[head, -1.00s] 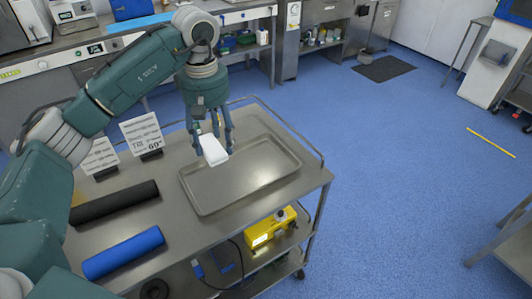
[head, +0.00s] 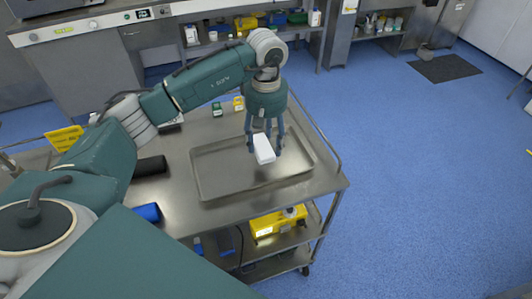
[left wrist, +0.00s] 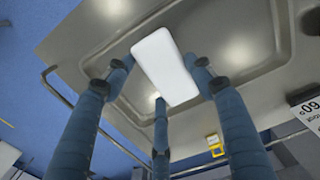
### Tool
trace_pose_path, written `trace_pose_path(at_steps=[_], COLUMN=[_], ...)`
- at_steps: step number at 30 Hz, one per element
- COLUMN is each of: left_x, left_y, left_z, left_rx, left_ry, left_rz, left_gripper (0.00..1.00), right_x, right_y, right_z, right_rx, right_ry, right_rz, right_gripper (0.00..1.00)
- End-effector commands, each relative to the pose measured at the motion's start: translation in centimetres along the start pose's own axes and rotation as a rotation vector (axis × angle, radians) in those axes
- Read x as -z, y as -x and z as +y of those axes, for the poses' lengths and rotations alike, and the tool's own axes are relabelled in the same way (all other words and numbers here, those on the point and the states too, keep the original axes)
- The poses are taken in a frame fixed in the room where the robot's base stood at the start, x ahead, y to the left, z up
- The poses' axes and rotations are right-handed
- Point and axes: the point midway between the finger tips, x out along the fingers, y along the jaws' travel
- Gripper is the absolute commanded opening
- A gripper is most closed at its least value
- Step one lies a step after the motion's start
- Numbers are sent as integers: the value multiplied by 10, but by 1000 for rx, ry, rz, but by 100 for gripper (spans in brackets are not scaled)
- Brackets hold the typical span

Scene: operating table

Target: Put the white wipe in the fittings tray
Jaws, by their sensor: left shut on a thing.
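The white wipe (head: 263,149) is a small white block held between the fingertips of my left gripper (head: 265,146). In the left wrist view the wipe (left wrist: 164,67) sits between the blue fingers, seen flat side on. The fittings tray (head: 215,182) is a shallow grey metal tray on the steel cart. My left gripper points down over the tray's interior; the exact height of the wipe above its floor is hard to tell. No other thing shows in the tray. My right gripper is not in view.
The steel cart top (head: 180,205) also carries a black roll (head: 150,166) and a blue roll (head: 148,212), left of the tray. A green item (head: 217,109) and a yellow item (head: 238,103) stand behind it. A yellow case (head: 278,224) is on the lower shelf.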

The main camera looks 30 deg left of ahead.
Motion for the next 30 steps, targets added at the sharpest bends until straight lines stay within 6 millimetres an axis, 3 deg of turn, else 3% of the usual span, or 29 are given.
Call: trace_pose_path(at_steps=[6,17,29,30], left_x=[0,0,0,0], left_y=[-24,-66,-73,-71], left_z=[0,0,0,0], left_rx=[0,1,-1,-1], left_ry=[0,1,0,0], left_rz=[0,-1,2,2], left_gripper=[34,34,34,62], right_x=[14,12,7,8], right_y=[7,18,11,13], right_z=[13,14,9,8], right_rx=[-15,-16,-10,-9], right_ry=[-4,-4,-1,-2], right_rz=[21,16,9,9], right_gripper=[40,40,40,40])
